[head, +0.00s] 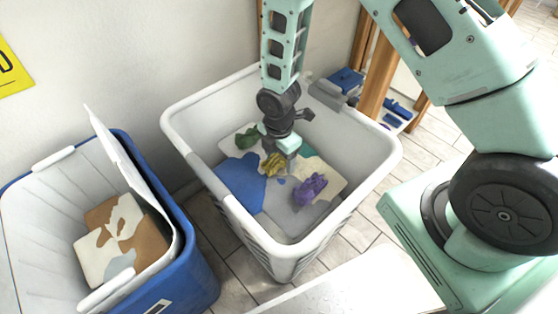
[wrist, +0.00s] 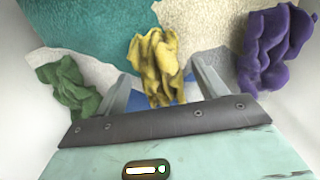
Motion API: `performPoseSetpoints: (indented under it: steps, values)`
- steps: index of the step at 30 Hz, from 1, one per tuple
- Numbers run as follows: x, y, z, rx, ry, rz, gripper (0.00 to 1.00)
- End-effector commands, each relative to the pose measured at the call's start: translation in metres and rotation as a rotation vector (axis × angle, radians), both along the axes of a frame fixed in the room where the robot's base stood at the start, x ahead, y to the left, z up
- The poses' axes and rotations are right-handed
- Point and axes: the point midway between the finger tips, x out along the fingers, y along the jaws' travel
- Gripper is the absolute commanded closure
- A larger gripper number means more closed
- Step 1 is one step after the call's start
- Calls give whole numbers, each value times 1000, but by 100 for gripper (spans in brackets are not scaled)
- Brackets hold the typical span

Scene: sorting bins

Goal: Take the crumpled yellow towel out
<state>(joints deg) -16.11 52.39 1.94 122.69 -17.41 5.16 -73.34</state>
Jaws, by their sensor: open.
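The crumpled yellow towel (head: 274,163) lies in the white bin (head: 229,204), near the middle of its floor. In the wrist view the yellow towel (wrist: 155,64) stands upright in folds, just beyond and between my fingers. My gripper (wrist: 162,85) is open, with one finger on each side of the towel's lower end. In the head view my gripper (head: 284,157) reaches down into the bin from above, close over the towel. I cannot tell whether the fingers touch it.
A green cloth (wrist: 66,88) lies left of the towel and a purple cloth (wrist: 270,48) lies right. Flat teal, cream and blue pieces cover the bin floor. A blue bin (head: 197,262) with brown and white pieces stands at left. Bin walls surround my gripper.

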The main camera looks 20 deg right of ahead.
Motion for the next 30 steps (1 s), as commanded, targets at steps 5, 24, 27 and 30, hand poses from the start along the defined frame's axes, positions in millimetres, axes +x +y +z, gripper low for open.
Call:
performPoseSetpoints:
  steps: [5, 24, 27, 30]
  values:
    - [0, 0, 1, 0, 0, 0, 48]
    - [1, 0, 39, 2, -3, 1, 82]
    - [1, 0, 60, 1, -4, -1, 82]
    - [1, 0, 78, 2, -3, 1, 82]
